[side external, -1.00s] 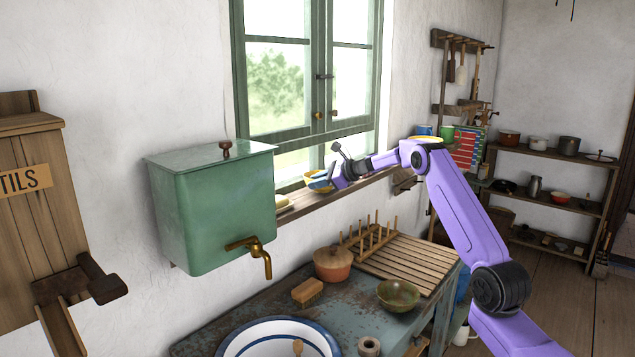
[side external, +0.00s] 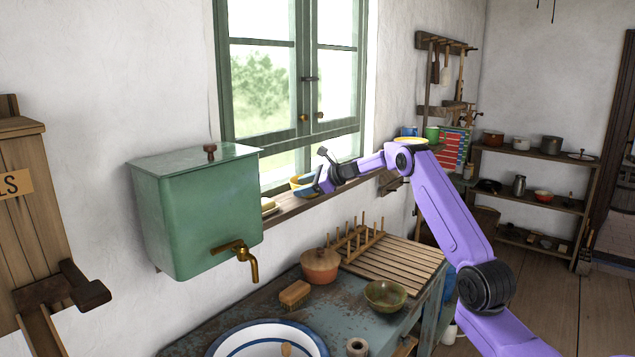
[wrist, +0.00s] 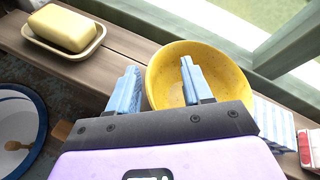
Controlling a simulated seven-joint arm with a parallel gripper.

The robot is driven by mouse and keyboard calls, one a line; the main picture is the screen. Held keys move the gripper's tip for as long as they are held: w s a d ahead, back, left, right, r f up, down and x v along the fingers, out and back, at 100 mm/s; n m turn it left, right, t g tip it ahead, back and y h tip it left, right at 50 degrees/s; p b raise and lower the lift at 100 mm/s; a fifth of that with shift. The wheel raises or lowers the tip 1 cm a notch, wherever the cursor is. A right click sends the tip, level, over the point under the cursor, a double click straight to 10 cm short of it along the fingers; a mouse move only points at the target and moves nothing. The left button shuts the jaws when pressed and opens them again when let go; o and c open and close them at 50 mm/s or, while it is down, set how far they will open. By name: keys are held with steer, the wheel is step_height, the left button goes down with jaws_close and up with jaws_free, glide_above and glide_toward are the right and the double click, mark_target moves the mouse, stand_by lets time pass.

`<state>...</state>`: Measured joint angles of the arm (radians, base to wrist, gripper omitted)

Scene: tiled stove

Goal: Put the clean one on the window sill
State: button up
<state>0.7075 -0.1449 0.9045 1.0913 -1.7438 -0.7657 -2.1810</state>
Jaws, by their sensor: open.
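A yellow bowl (wrist: 222,62) with a speckled, otherwise clean-looking inside stands on the wooden window sill (wrist: 65,78). It also shows in the side view (side external: 296,181), partly hidden by my gripper (side external: 314,186). In the wrist view my gripper (wrist: 158,68) is open at the bowl's left side. One finger is over the inside of the bowl and the other is outside its rim; I cannot tell whether either touches. A green bowl (side external: 385,294) with brownish marks sits on the worktable below.
A butter block (wrist: 62,27) on a dish is on the sill, left of the bowl. A blue-striped item (wrist: 274,122) and a red-and-white item (wrist: 308,148) lie to its right. The green water tank (side external: 195,215) and window frame (side external: 290,155) are close by.

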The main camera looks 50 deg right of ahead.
steer(key=v, duration=1.7)
steer(key=shift+s, duration=0.15)
